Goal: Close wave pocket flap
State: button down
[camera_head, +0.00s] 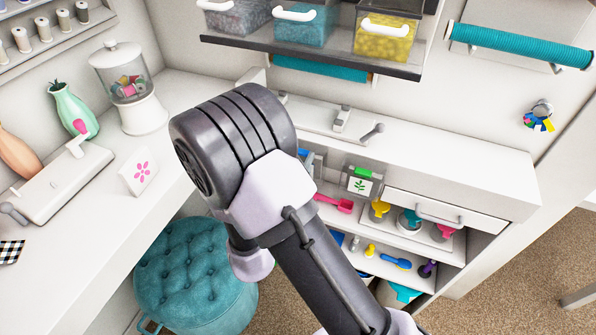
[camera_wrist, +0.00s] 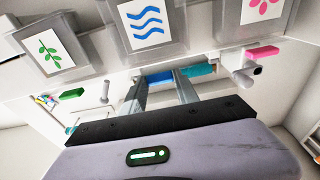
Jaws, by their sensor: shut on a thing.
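The wave pocket (camera_wrist: 183,50) is a clear box with a blue wave card (camera_wrist: 148,22) on its front, at the upper middle of the wrist view. Its blue flap handle (camera_wrist: 158,77) lies between the two fingers of my gripper (camera_wrist: 160,83), which is shut on it. The flap panel is hard to make out, so I cannot tell its angle. In the head view my arm covers my gripper and most of this pocket; a bit of blue (camera_head: 304,154) shows beside the arm.
The leaf pocket (camera_head: 360,186), with its green handle (camera_wrist: 72,93), is on one side, and the flower card (camera_wrist: 262,8) with a pink handle (camera_wrist: 262,52) on the other. A drawer (camera_head: 446,212) and open shelves with small tools are nearby. A teal pouf (camera_head: 195,270) stands below.

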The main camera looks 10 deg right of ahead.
jog(key=shift+f+t+h+b, duration=0.3)
jog(key=shift+f+t+b, duration=0.2)
jog(key=shift+f, duration=0.4)
jog(key=shift+r+t+h+p, duration=0.2)
jog(key=shift+t+h+p, duration=0.1)
jog(key=shift+t+p, duration=0.15)
jog(key=c, duration=0.9)
grip_release()
jog(key=shift+s, duration=0.1)
jog(key=p+v, duration=0.2)
jog(key=v, duration=1.5)
jog(key=shift+s+a, duration=0.15)
